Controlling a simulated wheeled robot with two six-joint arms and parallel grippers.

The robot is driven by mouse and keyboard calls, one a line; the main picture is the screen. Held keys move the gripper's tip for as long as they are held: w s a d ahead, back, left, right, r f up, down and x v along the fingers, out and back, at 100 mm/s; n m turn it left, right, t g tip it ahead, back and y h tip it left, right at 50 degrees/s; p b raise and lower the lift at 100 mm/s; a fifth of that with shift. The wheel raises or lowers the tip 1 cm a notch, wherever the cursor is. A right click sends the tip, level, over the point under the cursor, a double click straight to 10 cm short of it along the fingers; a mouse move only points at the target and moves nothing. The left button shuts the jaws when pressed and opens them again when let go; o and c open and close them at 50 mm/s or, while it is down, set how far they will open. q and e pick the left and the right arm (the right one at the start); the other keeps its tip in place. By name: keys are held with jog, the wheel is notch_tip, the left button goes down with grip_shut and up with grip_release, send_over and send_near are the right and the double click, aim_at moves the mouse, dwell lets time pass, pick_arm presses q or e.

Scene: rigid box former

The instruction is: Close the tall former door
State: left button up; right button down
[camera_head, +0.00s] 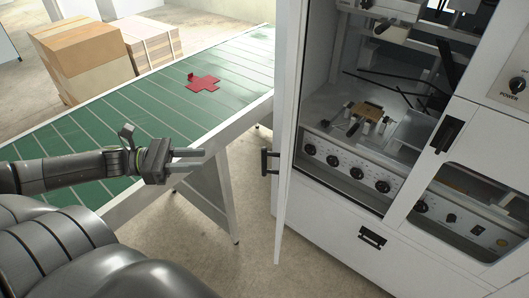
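The tall former door (290,120) is white and stands swung open at the left side of the machine. I see it nearly edge-on, with the machine's interior uncovered to its right. Its dark handle (265,161) sticks out to the left from the door. My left gripper (203,159) comes in from the left, its two fingers apart and pointing right towards the handle. It is empty, with a clear gap between its fingertips and the handle. My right gripper is out of the picture.
A green conveyor table (115,124) runs behind my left arm, with a red cross-shaped flat blank (202,84) on it. Stacked cardboard (85,60) stands behind it. The box former (350,235) shows knobs and mechanisms inside. Bare floor lies between table and door.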

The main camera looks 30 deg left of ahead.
pick_arm(q)
jog(key=b, duration=0.3)
send_near(264, 155)
jog(key=w+d+f, duration=0.1)
jog(key=w+d, duration=0.2)
jog(key=shift+x, duration=2.9)
jog(key=shift+f, duration=0.15)
jog(key=shift+c, duration=0.2)
grip_shut()
